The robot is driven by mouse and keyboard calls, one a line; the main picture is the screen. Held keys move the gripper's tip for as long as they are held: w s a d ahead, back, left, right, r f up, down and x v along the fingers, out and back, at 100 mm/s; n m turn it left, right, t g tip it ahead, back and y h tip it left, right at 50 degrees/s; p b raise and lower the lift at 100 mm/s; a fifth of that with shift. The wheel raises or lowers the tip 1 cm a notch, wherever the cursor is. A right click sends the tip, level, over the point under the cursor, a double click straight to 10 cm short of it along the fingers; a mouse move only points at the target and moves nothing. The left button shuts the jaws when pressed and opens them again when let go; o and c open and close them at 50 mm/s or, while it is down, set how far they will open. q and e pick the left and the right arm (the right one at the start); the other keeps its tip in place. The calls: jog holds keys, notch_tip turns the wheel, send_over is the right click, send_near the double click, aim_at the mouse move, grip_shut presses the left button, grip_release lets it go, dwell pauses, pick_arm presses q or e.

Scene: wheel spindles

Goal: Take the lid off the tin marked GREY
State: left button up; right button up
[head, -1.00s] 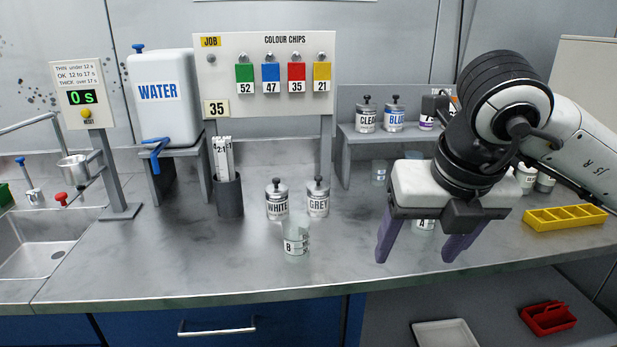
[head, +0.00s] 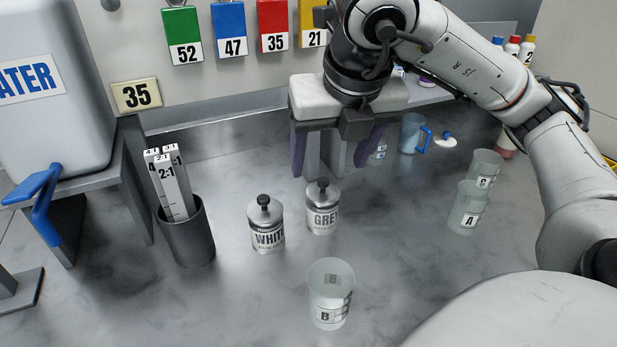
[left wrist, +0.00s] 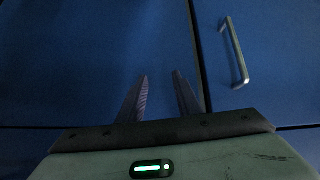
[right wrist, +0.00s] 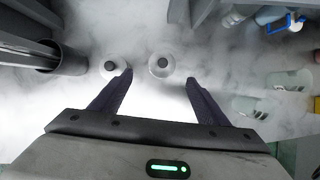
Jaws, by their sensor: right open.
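The GREY tin (head: 323,218) is a small silver tin with a white label. It stands upright on the bench with its black-knobbed lid (head: 322,188) on. My right gripper (head: 335,157) points down, open and empty, above and around the line of this tin, apart from it. In the right wrist view the GREY tin (right wrist: 163,65) shows between the fingertips (right wrist: 159,76). The WHITE tin (head: 267,228) stands just left of it, also lidded, close to the left fingertip in the right wrist view. My left gripper (left wrist: 160,76) is open and empty, facing blue cabinet fronts.
Beaker B (head: 331,295) stands in front of the tins. A dark holder with strips (head: 186,235) is to the left. Beakers A (head: 467,208) and C (head: 485,168) and a blue-handled jug (head: 411,133) are to the right.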

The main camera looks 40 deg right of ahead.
aim_at(325, 183)
jog(key=x, duration=0.8)
jog(key=shift+d, duration=0.3)
jog(key=c, duration=1.1)
